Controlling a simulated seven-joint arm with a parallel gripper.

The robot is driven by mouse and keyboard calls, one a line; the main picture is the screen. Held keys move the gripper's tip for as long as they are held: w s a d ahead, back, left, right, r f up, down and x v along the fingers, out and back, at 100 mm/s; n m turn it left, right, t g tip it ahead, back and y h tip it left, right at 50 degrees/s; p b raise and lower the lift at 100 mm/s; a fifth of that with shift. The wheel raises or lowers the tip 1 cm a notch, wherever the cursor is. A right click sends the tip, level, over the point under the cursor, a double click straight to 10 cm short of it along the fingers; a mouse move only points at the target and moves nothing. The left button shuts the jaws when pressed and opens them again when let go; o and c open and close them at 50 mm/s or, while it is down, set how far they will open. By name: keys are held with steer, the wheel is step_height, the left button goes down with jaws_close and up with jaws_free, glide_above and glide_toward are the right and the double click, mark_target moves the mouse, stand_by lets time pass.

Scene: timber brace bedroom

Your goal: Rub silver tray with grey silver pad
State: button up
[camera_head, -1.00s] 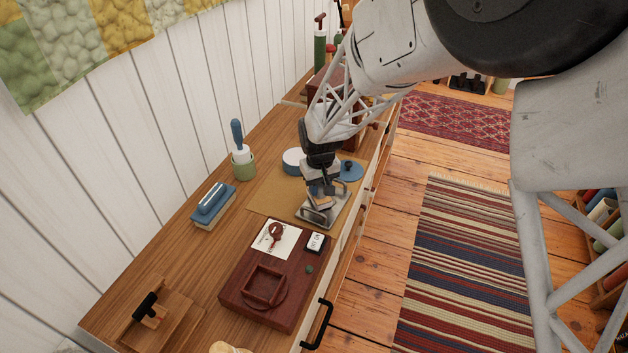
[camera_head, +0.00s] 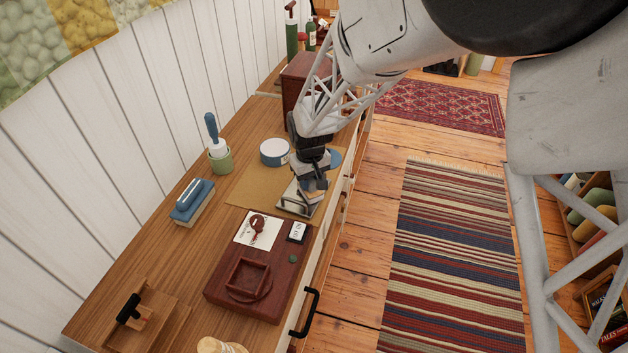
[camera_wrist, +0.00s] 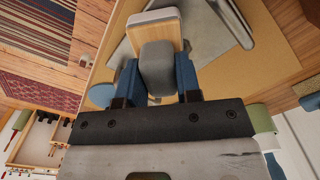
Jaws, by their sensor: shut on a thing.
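The silver tray (camera_head: 289,202) lies flat on a tan cloth on the wooden cabinet top; its near handle shows. It also shows in the wrist view (camera_wrist: 205,35). My gripper (camera_head: 313,183) is over the tray's right part. In the wrist view its blue fingertips (camera_wrist: 158,80) are shut on the grey grip of the silver pad (camera_wrist: 155,20), a wooden block with a grey underside. The pad is at the tray's surface; I cannot tell whether it touches. My gripper and the pad hide part of the tray.
The tan cloth (camera_head: 250,190) surrounds the tray. A white-and-blue tin (camera_head: 274,152) stands behind, with a blue lid (camera_head: 335,157) beside the gripper. A blue-topped brush (camera_head: 192,202), a green pot (camera_head: 220,160) and a dark red wooden box (camera_head: 232,295) stand nearby.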

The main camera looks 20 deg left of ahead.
steer(key=shift+a+f, duration=0.15)
steer(key=shift+a, duration=0.2)
steer(key=shift+w+a+r, duration=0.15)
steer(key=shift+a+r, duration=0.15)
steer(key=shift+a, duration=0.5)
steer(key=shift+a+f, duration=0.15)
steer(key=shift+a, duration=0.2)
steer(key=shift+w+a, duration=0.1)
steer(key=shift+a, duration=0.65)
steer(key=shift+c, duration=0.4)
steer(key=shift+a+f, duration=0.15)
steer(key=shift+a, duration=0.2)
steer(key=shift+a+r, duration=0.25)
steer(key=shift+r, duration=0.05)
step_height(320, 180, up, 8)
steer(key=shift+d+f, duration=0.1)
steer(key=shift+f, duration=0.2)
